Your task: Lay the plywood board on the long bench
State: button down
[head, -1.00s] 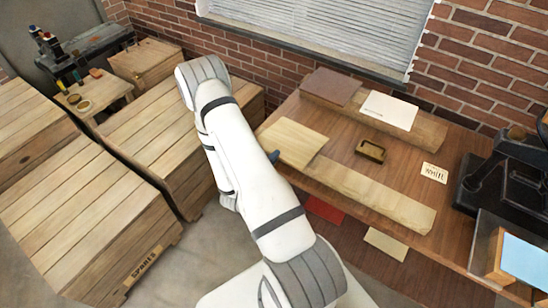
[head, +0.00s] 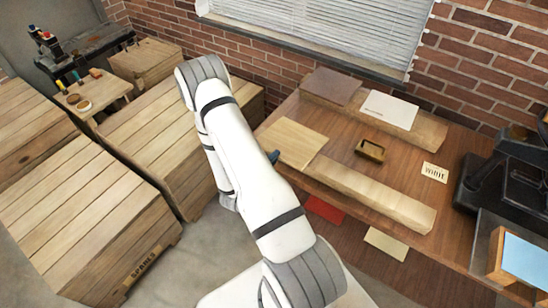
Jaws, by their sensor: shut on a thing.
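The plywood board (head: 296,141) is a pale square sheet at the left end of the long bench (head: 403,165), which is brown wood under the window. My gripper (head: 273,157) shows only as a small blue-grey tip at the board's front edge, beside my white arm. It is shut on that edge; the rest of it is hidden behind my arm. The board looks flat and over the bench top, but I cannot tell whether it rests fully on it.
A long pale strip (head: 370,194) runs along the bench front. A brown sheet (head: 331,86), a white sheet (head: 389,110), a small tray (head: 370,150) and a card (head: 434,172) lie behind. A black press (head: 490,180) stands right. Wooden crates (head: 85,215) fill the left.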

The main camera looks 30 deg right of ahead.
jog(key=c, duration=1.3)
grip_release()
jog(key=shift+o, duration=0.2)
jog(key=shift+a, duration=0.15)
jog(key=v, duration=0.6)
jog(key=shift+f, duration=0.35)
jog(key=shift+s+a, duration=0.1)
jog(key=shift+s, duration=0.05)
